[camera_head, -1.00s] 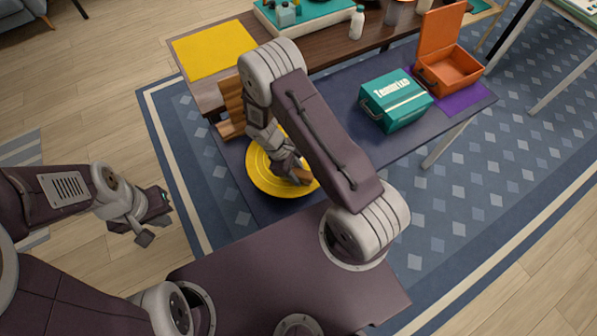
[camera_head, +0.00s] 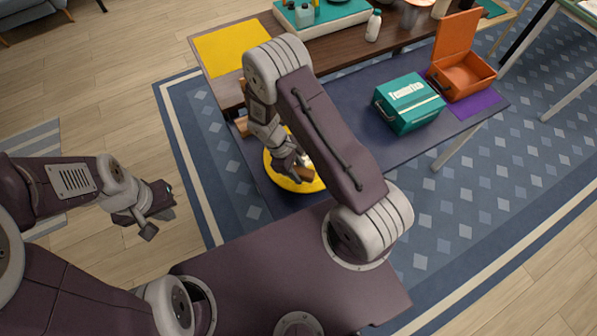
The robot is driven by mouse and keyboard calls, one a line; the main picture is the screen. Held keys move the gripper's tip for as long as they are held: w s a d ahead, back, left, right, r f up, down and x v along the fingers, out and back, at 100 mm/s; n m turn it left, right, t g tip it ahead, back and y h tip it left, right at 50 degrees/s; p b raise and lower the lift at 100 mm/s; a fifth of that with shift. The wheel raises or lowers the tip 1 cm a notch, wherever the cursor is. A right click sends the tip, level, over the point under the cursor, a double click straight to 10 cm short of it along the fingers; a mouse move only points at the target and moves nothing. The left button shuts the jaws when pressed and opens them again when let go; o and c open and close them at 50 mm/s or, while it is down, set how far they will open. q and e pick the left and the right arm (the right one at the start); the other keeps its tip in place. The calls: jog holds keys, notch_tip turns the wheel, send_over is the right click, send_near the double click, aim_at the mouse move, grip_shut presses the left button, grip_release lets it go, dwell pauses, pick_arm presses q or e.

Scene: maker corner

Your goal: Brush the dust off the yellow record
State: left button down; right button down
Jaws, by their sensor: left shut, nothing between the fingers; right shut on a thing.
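The yellow record (camera_head: 274,175) lies flat on the dark blue table, partly hidden behind my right arm and gripper. My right gripper (camera_head: 301,170) is over the record, shut on a small brown wooden piece, which looks like the brush (camera_head: 305,175). Whether its bristles touch the record cannot be told, and dust cannot be made out. A pale patch shows beside the gripper. My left gripper (camera_head: 164,210) hangs at the left over the floor, away from the table, with nothing in it.
A teal box (camera_head: 408,103) and an open orange box (camera_head: 462,76) stand on the table's right part, the latter by a purple mat (camera_head: 480,105). A yellow mat (camera_head: 232,50) and white bottle (camera_head: 373,26) are on the brown shelf behind. A wooden rack (camera_head: 241,125) is mostly hidden.

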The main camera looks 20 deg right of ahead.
notch_tip(320, 180, up, 3)
jog(key=shift+a+p, duration=0.15)
jog(key=shift+p, duration=0.85)
jog(key=shift+r+p, duration=0.55)
jog(key=shift+r, duration=0.05)
